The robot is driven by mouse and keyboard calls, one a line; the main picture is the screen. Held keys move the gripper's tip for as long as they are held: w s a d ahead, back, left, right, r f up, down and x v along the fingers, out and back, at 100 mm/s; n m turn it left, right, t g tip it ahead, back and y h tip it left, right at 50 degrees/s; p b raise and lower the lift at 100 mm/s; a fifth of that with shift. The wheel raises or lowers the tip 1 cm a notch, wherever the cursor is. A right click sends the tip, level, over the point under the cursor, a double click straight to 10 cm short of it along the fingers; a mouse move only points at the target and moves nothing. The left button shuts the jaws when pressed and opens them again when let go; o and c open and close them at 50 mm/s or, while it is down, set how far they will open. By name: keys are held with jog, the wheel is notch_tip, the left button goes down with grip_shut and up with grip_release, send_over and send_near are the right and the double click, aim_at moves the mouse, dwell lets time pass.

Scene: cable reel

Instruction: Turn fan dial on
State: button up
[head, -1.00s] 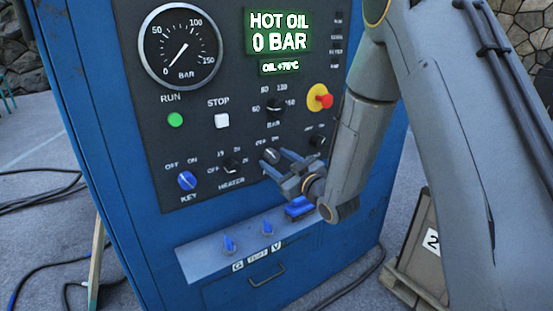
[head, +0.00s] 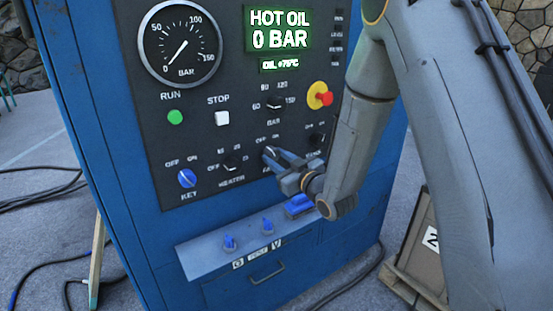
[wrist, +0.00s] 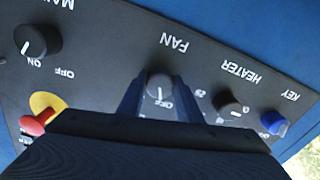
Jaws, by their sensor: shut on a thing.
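The fan dial (wrist: 160,86) is a round dark grey knob under the upside-down FAN label in the wrist view. Its white mark points towards the OFF lettering; the ON lettering is hidden. My gripper (wrist: 159,92) has one finger on each side of the dial and is shut on it. In the head view the fan dial (head: 268,153) shows at the tips of my gripper (head: 274,156), on the lower right of the black panel.
The heater dial (head: 232,160) and blue key switch (head: 187,179) lie to the left. A red emergency button (head: 320,96) on yellow is above right. Below, a ledge (head: 200,258) carries blue levers. A crate (head: 420,245) stands at right.

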jog(key=m, duration=0.6)
jog(key=shift+a, duration=0.1)
jog(key=m, duration=0.4)
jog(key=shift+s+m, duration=0.1)
jog(key=shift+m, duration=0.6)
jog(key=o, duration=1)
jog(key=shift+o, duration=0.2)
jog(key=b+v, duration=0.1)
jog(key=v, duration=0.6)
jog(key=shift+s+d+b, duration=0.2)
jog(key=shift+s+b, duration=0.15)
jog(key=shift+b, duration=0.05)
